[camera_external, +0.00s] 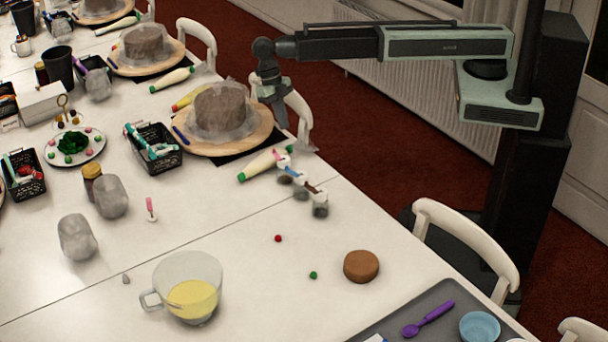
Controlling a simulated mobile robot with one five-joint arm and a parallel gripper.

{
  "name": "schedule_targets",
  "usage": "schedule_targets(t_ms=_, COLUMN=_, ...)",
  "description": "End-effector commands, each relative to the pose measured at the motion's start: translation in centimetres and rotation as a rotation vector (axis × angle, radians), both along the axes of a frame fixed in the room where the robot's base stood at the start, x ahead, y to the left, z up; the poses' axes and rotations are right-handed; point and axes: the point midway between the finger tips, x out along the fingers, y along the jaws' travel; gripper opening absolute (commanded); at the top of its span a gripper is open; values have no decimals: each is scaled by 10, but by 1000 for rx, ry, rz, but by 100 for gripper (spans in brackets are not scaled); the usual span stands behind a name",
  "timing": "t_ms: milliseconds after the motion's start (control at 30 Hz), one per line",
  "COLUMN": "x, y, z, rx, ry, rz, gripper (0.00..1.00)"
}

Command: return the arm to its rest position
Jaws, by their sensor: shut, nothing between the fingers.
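My arm reaches out to the left from the dark column at the right, roughly level and above the table's far edge. My gripper (273,92) hangs from its end, pointing down. It is shut and empty. It is in front of a white chair and close to the right side of a wooden cake turntable (262,130) in the picture. A brown cake (220,107) wrapped in clear film stands on that turntable. I cannot tell how high the gripper is above the table.
White chairs (465,235) stand along the table edge. A glass jug (190,283) with yellow liquid, a brown round cake (361,266) and a grey tray (390,325) are in front. Black baskets (158,160), piping bags and more turntables fill the left. The table around the small red ball (278,238) is mostly clear.

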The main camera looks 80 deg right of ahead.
Motion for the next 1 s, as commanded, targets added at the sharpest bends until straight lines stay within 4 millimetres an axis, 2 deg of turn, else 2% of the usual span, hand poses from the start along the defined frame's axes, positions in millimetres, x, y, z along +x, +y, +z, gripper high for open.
schedule_targets(t_ms=267, x=0, y=-1, z=-1, rx=0, ry=0, rz=-1, gripper=0)
schedule_targets(t_ms=367, x=5, y=-13, z=-1, rx=-1, ry=0, rz=-20, gripper=0)
schedule_targets(t_ms=467, x=9, y=-49, z=0, rx=0, ry=0, rz=-71, gripper=0)
schedule_targets(t_ms=567, x=-8, y=-96, z=-2, rx=-20, ry=-8, rz=-134, gripper=0)
schedule_targets(t_ms=667, x=-30, y=-143, z=-5, rx=-80, ry=-9, rz=-315, gripper=0)
schedule_targets(t_ms=700, x=-39, y=-160, z=-6, rx=-112, ry=-7, rz=-420, gripper=0)
schedule_targets(t_ms=800, x=-61, y=-194, z=-8, rx=-193, ry=4, rz=-703, gripper=0)
schedule_targets(t_ms=867, x=-74, y=-212, z=-10, rx=-240, ry=11, rz=-883, gripper=0)
schedule_targets(t_ms=1000, x=-106, y=-246, z=-12, rx=-343, ry=28, rz=-1368, gripper=0)
